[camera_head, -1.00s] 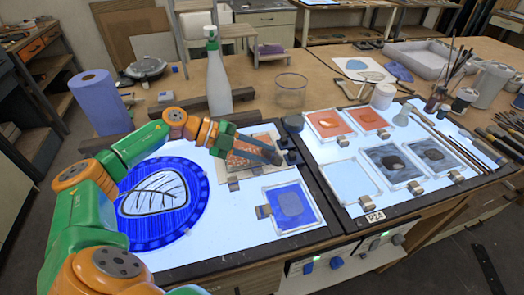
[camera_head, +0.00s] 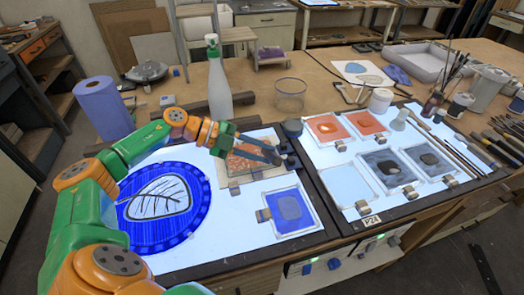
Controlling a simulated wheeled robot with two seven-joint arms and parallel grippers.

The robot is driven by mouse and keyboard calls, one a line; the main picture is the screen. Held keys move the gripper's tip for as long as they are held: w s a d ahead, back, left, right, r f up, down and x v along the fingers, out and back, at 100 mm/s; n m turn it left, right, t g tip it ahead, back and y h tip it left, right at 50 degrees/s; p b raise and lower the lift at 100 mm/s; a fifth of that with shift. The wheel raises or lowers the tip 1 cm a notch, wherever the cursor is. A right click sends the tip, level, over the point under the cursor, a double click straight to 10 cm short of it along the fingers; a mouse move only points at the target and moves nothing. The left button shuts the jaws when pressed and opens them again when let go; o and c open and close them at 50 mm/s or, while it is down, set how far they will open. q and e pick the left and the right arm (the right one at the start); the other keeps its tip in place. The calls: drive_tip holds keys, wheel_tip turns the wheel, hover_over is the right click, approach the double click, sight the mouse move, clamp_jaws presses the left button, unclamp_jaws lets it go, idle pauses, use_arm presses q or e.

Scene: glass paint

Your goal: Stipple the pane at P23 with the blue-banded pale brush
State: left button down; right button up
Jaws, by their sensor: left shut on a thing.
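My left gripper (camera_head: 270,154) reaches over the orange textured pane (camera_head: 243,164) on the left light table, its tips by small dark blocks (camera_head: 291,161) at the table's right edge. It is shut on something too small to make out. I cannot pick out the blue-banded pale brush; several long brushes (camera_head: 462,160) lie along the right light table. A blue pane (camera_head: 289,208) lies nearer me. A tag reading P24 (camera_head: 371,220) is on the right table's front edge; I see no readable P23 tag. My right gripper is not in view.
A round blue pane with a leaf drawing (camera_head: 184,222) lies under my left arm. A spray bottle (camera_head: 219,90), a glass jar (camera_head: 290,95) and a blue roll (camera_head: 103,106) stand behind. The right table holds orange, pale (camera_head: 347,184) and grey panes.

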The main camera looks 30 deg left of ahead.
use_arm(q)
drive_tip(key=shift+a+f, duration=0.2)
drive_tip(key=shift+a, duration=0.1)
drive_tip(key=s+a+b, duration=0.1)
drive_tip(key=a, duration=0.1)
drive_tip(key=s+a+b, duration=0.1)
drive_tip(key=a, duration=0.1)
drive_tip(key=s+a+b, duration=0.1)
drive_tip(key=a, duration=0.1)
drive_tip(key=shift+s+a+r, duration=0.1)
drive_tip(key=shift+a+r, duration=0.05)
drive_tip(key=shift+a, duration=0.05)
drive_tip(key=shift+f+b, duration=0.5)
drive_tip(key=shift+f, duration=0.35)
drive_tip(key=shift+f, duration=0.2)
idle(0.6)
